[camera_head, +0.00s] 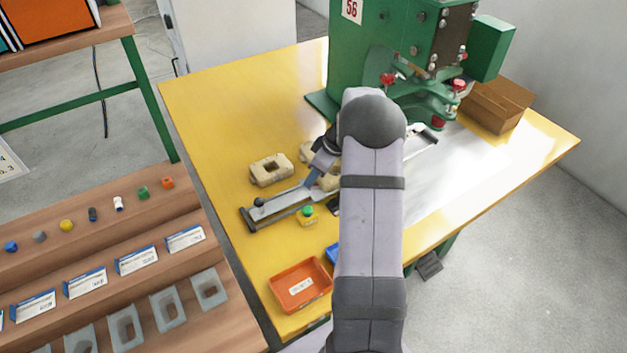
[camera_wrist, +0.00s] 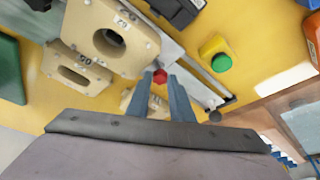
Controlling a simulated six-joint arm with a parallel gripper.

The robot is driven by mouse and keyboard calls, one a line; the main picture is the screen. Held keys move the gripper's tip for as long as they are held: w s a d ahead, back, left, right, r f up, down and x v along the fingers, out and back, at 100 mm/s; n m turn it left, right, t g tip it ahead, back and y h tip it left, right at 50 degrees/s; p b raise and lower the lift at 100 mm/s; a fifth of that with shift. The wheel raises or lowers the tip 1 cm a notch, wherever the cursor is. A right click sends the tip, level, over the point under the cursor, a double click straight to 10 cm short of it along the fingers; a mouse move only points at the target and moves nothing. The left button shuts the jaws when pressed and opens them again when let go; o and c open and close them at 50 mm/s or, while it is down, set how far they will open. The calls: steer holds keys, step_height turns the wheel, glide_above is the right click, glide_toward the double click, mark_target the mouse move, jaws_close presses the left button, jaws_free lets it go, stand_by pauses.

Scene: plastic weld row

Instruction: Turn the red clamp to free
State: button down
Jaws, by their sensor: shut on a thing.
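The red clamp (camera_wrist: 160,76) shows in the wrist view as a small red knob between my two blue-grey fingers, beside the metal rail (camera_wrist: 198,88). My gripper (camera_wrist: 160,82) is shut on it, with a fingertip on each side. In the head view my gripper (camera_head: 311,180) is low over the rail (camera_head: 282,208), partly behind my arm, and the clamp is hidden there. Which way the clamp is turned cannot be told.
Cream fixture blocks (camera_head: 270,169) (camera_wrist: 118,38) stand close to my gripper. A yellow box with a green button (camera_head: 307,212) (camera_wrist: 220,62) is beside the rail. An orange tray (camera_head: 300,305) sits at the table's near edge. The green machine (camera_head: 350,60) stands behind.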

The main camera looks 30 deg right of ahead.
steer(key=m, duration=0.1)
steer(key=m+h, duration=0.1)
steer(key=m+b, duration=0.1)
steer(key=shift+s+a+m+t, duration=0.1)
steer(key=shift+a+m+t, duration=0.15)
steer(key=shift+m+t, duration=0.05)
steer(key=m, duration=0.1)
steer(key=m+h+p, duration=0.1)
steer(key=shift+a+r+m, duration=0.1)
steer(key=shift+r+m, duration=0.1)
steer(key=shift+m, duration=0.2)
steer(key=m+h+p, duration=0.1)
steer(key=p, duration=0.1)
steer(key=m+p, duration=0.2)
steer(key=shift+a+m+h, duration=0.2)
steer(key=shift+m+h, duration=0.1)
steer(key=shift+h, duration=0.1)
steer(key=shift+f+m+h, duration=0.25)
steer(key=shift+m+h, duration=0.05)
steer(key=shift+m, duration=0.5)
steer(key=shift+m+h+b, duration=0.3)
steer(key=shift+m+b, duration=0.05)
steer(key=shift+m, duration=0.35)
steer(key=c, duration=1.8)
jaws_free()
steer(key=shift+c, duration=0.2)
steer(key=shift+r, duration=0.1)
